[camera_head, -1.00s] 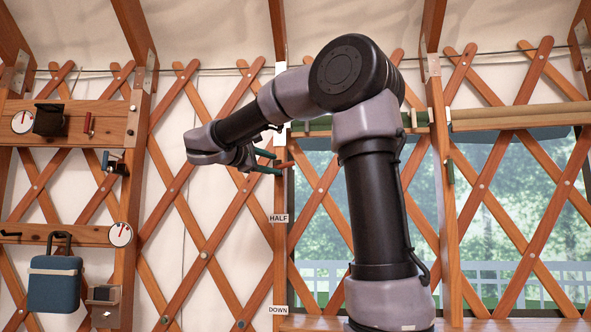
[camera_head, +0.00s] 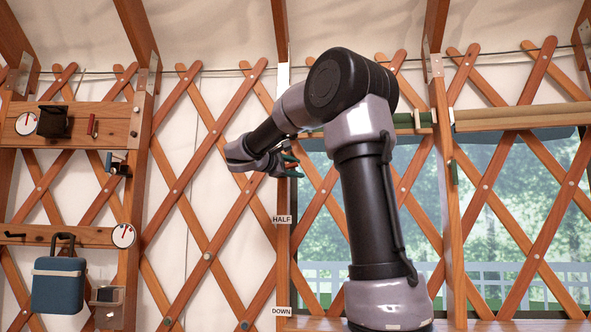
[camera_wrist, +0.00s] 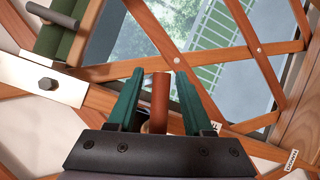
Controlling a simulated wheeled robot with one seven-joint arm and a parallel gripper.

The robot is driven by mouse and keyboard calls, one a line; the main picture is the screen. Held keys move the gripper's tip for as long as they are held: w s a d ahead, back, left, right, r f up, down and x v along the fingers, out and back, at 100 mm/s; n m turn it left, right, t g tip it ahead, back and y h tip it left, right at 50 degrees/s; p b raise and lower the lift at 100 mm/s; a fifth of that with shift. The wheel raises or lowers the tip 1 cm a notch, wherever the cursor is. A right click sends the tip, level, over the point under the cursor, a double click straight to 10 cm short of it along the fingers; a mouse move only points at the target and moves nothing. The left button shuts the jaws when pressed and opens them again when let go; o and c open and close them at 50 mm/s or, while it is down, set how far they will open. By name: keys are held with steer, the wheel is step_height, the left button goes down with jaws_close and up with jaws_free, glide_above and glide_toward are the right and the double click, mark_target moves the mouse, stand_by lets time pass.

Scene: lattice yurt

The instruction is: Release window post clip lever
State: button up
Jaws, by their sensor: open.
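The window post (camera_head: 282,245) is a wooden upright at the left edge of the window, with HALF and DOWN labels. The clip lever (camera_wrist: 160,100) is a reddish-brown bar in the wrist view. It stands between the green fingers of my gripper (camera_wrist: 159,74), which is open with a finger on each side. A gap shows on both sides of the lever, so neither finger clearly touches it. In the head view my gripper (camera_head: 291,165) is at the post above the HALF label. The lever's base is hidden behind my gripper body.
A white metal plate with a bolt (camera_wrist: 42,82) and a green roll (camera_wrist: 55,40) lie left of the fingers in the wrist view. Wooden lattice crosses the window. A shelf (camera_head: 110,125) and a blue case (camera_head: 58,287) are at the far left, clear of my arm.

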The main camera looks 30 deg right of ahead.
jaws_close()
steer(key=f+m+y, duration=0.1)
steer(key=m+y, duration=0.1)
steer(key=shift+f+m+g, duration=0.3)
steer(key=shift+f, duration=0.05)
steer(key=shift+c, duration=0.5)
jaws_free()
steer(key=shift+o, duration=0.5)
